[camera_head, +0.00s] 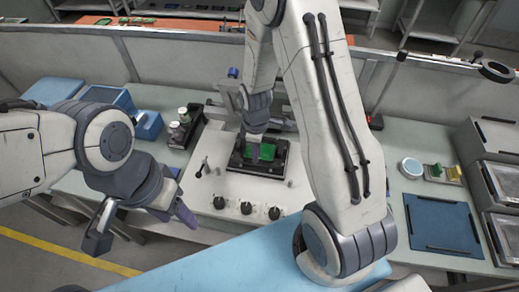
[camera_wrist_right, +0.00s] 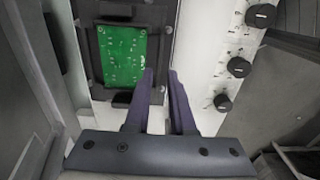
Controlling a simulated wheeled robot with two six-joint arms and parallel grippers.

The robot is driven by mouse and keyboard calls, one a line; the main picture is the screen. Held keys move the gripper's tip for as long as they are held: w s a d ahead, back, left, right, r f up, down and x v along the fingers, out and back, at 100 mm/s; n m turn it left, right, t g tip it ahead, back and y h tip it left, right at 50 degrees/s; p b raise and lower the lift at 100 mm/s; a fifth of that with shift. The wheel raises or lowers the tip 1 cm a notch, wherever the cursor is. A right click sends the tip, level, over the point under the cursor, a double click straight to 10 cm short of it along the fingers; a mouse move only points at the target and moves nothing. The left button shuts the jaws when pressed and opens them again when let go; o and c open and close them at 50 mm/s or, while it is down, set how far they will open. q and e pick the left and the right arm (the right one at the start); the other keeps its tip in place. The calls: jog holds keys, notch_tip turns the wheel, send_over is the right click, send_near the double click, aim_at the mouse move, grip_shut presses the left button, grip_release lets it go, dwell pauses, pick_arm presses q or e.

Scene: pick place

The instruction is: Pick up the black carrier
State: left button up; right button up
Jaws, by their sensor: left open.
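The black carrier (camera_head: 281,160) lies on the white machine top in the middle of the head view, with a green circuit board (camera_head: 265,152) in it. In the right wrist view the carrier (camera_wrist_right: 122,98) fills the upper left, with the board (camera_wrist_right: 122,55) face up. My right gripper (camera_head: 257,153) points down over the carrier. In its wrist view its two purple fingertips (camera_wrist_right: 161,72) are close together at the carrier's right edge, with a narrow gap; whether they grip that edge is unclear. My left gripper (camera_head: 142,222) is open and empty, left of the machine's front.
Black knobs (camera_head: 247,208) line the machine's front, and a small lever (camera_head: 203,167) stands to its left. Blue bins (camera_head: 100,97) and a dark holder with jars (camera_head: 182,128) are on the left. A blue mat (camera_head: 440,222) and grey drawers (camera_head: 490,150) are on the right.

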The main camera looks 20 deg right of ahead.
aim_at(257, 165)
jog(key=shift+d+f+p, duration=0.1)
jog(key=shift+f+p, duration=0.6)
jog(key=shift+f, duration=1.55)
grip_shut()
